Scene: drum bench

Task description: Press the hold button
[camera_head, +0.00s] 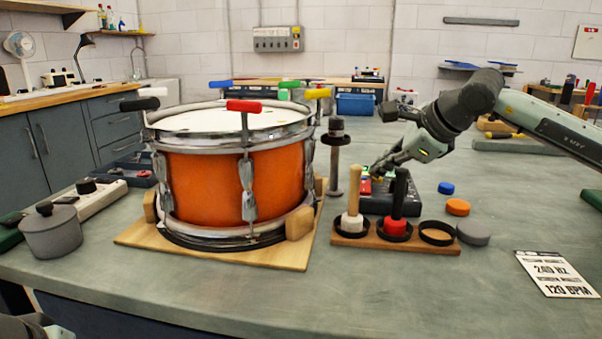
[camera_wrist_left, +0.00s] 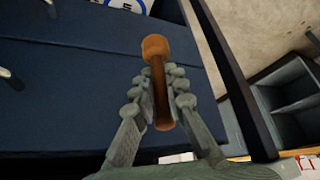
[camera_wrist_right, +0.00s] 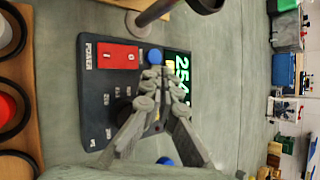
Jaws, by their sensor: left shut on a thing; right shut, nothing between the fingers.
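The dark meter box (camera_head: 376,204) stands on the bench right of the drum. In the right wrist view the box (camera_wrist_right: 98,125) shows a red power switch (camera_wrist_right: 118,55), a lit green display (camera_wrist_right: 181,68), a round blue button (camera_wrist_right: 154,57) and a small yellow patch by the display. No hold label is readable. My right gripper (camera_wrist_right: 158,76) is shut and empty, its tips over the box just beside the blue button; contact cannot be told. It also shows in the head view (camera_head: 376,172). My left gripper (camera_wrist_left: 163,85) is shut on a wooden mallet (camera_wrist_left: 156,48), away from the bench top.
An orange drum (camera_head: 228,190) with coloured T-handled keys sits on a wooden base. A wooden rack (camera_head: 350,240) with mallets stands in front of the box. A grey post (camera_head: 336,160) rises beside it. Coloured discs (camera_head: 458,207) and a card (camera_head: 557,274) lie to the right.

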